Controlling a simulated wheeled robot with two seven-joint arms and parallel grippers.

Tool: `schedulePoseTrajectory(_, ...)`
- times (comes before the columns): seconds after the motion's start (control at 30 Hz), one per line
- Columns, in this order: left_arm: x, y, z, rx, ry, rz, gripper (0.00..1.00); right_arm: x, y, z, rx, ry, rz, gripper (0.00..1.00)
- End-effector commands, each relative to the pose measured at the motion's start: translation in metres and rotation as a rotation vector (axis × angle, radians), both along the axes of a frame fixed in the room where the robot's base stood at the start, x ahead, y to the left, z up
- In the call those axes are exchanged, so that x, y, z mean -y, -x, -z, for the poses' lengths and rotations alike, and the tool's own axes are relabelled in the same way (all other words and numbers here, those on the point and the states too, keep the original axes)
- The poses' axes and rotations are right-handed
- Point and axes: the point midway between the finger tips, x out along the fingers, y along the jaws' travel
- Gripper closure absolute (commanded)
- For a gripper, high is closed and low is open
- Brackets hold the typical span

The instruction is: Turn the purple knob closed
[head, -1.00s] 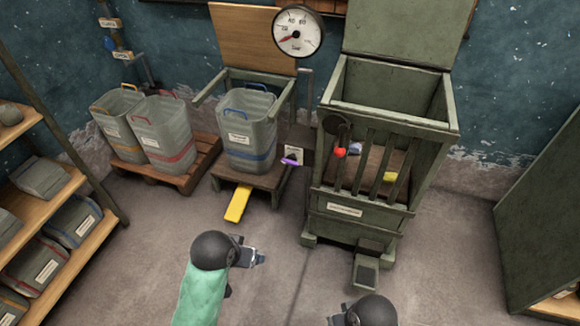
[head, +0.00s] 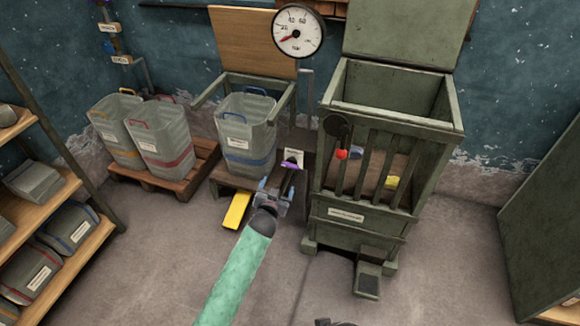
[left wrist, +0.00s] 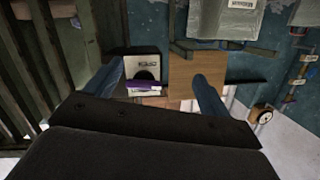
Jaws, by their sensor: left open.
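The purple knob (head: 291,165) is a small flat handle on a labelled white plate (head: 294,155), between the blue-handled bin and the slatted green cabinet. In the left wrist view the purple knob (left wrist: 146,87) lies roughly crosswise in front of a dark round hub on the plate. My left gripper (head: 277,186) is open, just below and slightly left of the knob. In the left wrist view its two blue-grey fingers (left wrist: 163,82) are spread, with the knob nearer the left finger. I see no contact. My right gripper cannot be made out; only a dark bit of that arm shows at the bottom edge.
The green cabinet (head: 330,207) with a red ball (head: 341,154) at its slats stands close to the right. A grey bin (head: 247,135) stands left of the knob, above a yellow pedal (head: 237,209). A pressure gauge (head: 299,34) hangs above. Open floor lies in front.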

Motion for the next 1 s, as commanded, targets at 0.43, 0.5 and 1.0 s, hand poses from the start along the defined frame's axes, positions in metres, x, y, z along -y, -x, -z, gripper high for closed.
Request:
schedulePoseTrajectory(0.43,0.024,-0.006,-0.037,0.172,0.146,0.103,0.18,-0.003,-0.012,-0.009,0.067,-0.025,0.018,0.64)
schedulePoseTrajectory(0.5,0.026,-0.014,-0.038,0.172,0.145,0.102,0.18,-0.002,-0.012,-0.013,0.065,-0.025,0.017,0.64)
schedulePoseTrajectory(1.0,0.044,-0.069,-0.037,0.169,0.146,0.101,0.18,-0.001,-0.009,-0.033,0.046,-0.021,0.009,0.64)
